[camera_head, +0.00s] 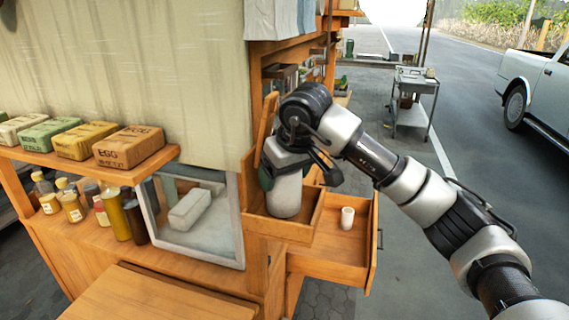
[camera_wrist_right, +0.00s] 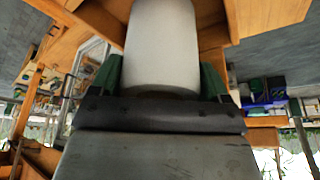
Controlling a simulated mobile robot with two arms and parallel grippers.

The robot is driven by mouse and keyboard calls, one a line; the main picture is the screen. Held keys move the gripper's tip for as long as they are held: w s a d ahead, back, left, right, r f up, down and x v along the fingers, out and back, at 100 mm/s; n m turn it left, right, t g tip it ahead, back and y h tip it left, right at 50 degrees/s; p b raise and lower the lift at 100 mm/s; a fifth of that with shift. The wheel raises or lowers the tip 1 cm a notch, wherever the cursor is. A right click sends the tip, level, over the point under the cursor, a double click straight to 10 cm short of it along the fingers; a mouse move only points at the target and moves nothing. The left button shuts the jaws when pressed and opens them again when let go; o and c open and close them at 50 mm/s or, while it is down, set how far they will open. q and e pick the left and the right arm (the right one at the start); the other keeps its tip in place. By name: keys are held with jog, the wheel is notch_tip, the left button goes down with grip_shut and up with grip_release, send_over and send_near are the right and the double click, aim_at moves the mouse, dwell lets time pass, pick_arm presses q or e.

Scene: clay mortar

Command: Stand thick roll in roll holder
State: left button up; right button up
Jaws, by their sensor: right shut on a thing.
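The thick roll (camera_head: 285,196) is a wide white cylinder, upright in the head view. It also fills the top middle of the right wrist view (camera_wrist_right: 162,45). My right gripper (camera_head: 284,172) is shut on its upper part, with green finger pads on either side in the wrist view. The roll's lower end is at an open wooden box (camera_head: 297,232), which looks like the roll holder, and appears inside its walls. Whether the roll touches the box floor cannot be told. My left gripper is not in view.
An open wooden drawer (camera_head: 328,262) lies right of and below the box, with a small white cylinder (camera_head: 347,218) in it. A glass-fronted case (camera_head: 197,252) and several bottles (camera_head: 119,217) stand left. A tilted wooden panel (camera_head: 266,130) rises behind the box.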

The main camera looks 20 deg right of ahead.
jog(key=shift+d+f, duration=0.1)
jog(key=shift+f, duration=0.35)
jog(key=shift+s+d+f, duration=0.1)
jog(key=shift+s+d, duration=0.05)
jog(key=shift+d, duration=0.05)
jog(key=shift+f, duration=0.1)
jog(key=shift+a+f+b, duration=0.15)
jog(key=shift+f+b, duration=0.15)
jog(key=shift+b, duration=0.05)
jog(key=o, duration=1)
jog(key=shift+r, duration=0.1)
jog(key=shift+c, duration=0.2)
jog(key=shift+r, duration=0.1)
